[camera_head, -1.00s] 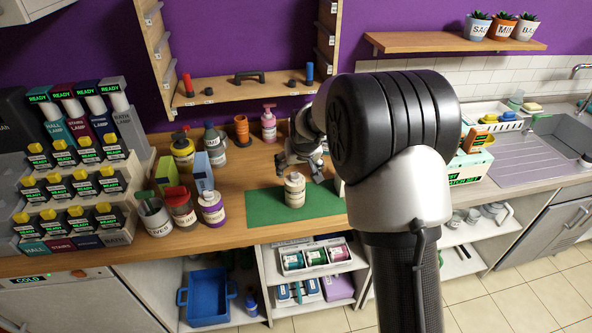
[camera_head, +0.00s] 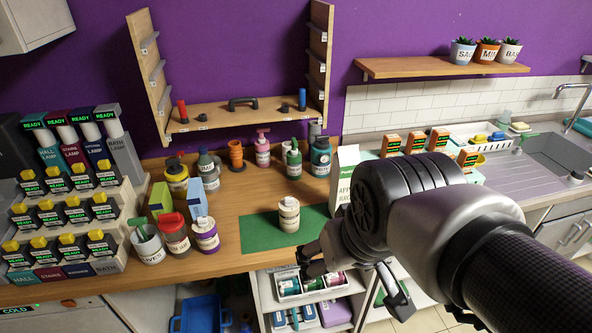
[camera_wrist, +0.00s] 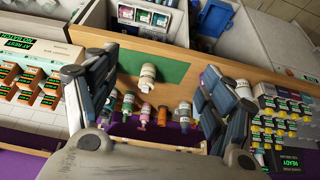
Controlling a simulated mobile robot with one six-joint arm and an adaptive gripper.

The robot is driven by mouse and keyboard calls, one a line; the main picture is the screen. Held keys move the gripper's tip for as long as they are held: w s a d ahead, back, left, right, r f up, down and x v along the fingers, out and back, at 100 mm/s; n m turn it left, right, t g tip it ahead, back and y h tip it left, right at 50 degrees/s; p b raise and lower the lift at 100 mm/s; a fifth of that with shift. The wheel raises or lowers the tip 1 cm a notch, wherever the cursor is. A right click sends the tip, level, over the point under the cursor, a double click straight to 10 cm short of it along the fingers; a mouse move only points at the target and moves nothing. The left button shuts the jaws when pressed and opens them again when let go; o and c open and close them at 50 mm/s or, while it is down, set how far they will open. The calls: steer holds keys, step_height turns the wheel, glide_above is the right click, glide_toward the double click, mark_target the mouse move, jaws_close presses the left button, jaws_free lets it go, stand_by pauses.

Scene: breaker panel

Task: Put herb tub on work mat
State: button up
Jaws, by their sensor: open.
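A cream tub with a white lid (camera_head: 288,215), which appears to be the herb tub, stands upright on the green work mat (camera_head: 256,233). Its label is too small to read for certain. In the wrist view the tub (camera_wrist: 147,76) stands on the mat (camera_wrist: 130,60), between my spread fingers in the picture. My gripper (camera_head: 350,280) is open and empty, in front of the counter edge, to the right of and nearer than the tub. It is apart from the tub. The fingers also show in the wrist view (camera_wrist: 160,70).
A white carton (camera_head: 344,180) stands behind the mat's right end. Bottles (camera_head: 293,162) line the back of the counter. Jars, including a red-lidded one (camera_head: 174,232), stand left of the mat. Orange boxes (camera_head: 414,143) are at the right. An open shelf (camera_head: 300,283) lies below the counter.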

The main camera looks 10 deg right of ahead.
steer(key=s+f, duration=0.2)
steer(key=s, duration=0.4)
steer(key=shift+s, duration=0.35)
step_height(320, 180, down, 2)
steer(key=shift+b, duration=1.05)
